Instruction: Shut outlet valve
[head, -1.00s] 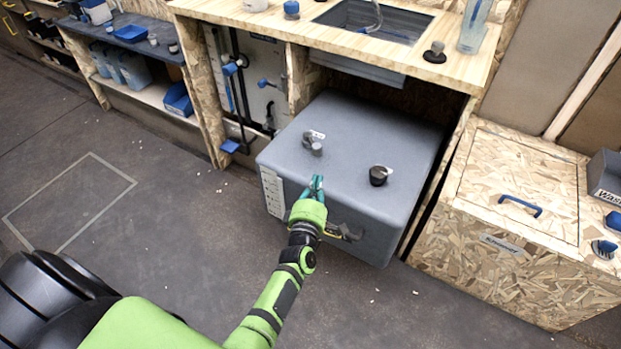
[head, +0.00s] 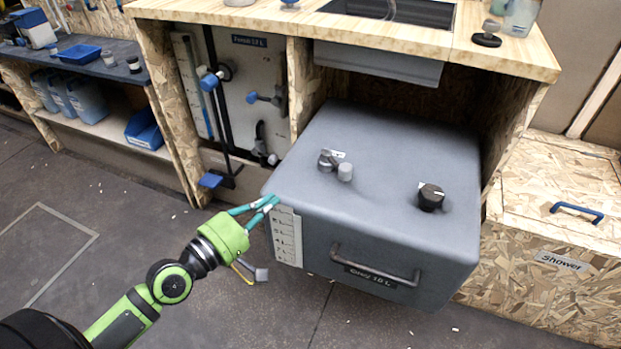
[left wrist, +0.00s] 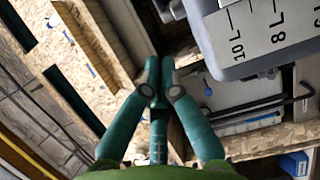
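No part is labelled outlet valve, so I cannot tell which one it is. The grey tank (head: 385,135), marked 15 L, has a small grey fitting (head: 335,163) and a black round cap (head: 430,197) on top. In the open bay at left are a blue-handled valve (head: 210,80), another blue handle (head: 265,97), a black lever (head: 260,138) and a low blue paddle (head: 210,180). My left gripper (head: 272,203) is at the tank's front left edge, its teal fingers together and empty. In the left wrist view its fingertips (left wrist: 158,77) meet, with the tank scale (left wrist: 265,25) above right.
The tank juts out from under the wooden counter (head: 400,32), with a bar handle (head: 375,265) on its front. A chipboard post (head: 170,115) borders the bay. A chipboard box (head: 545,265) stands at right.

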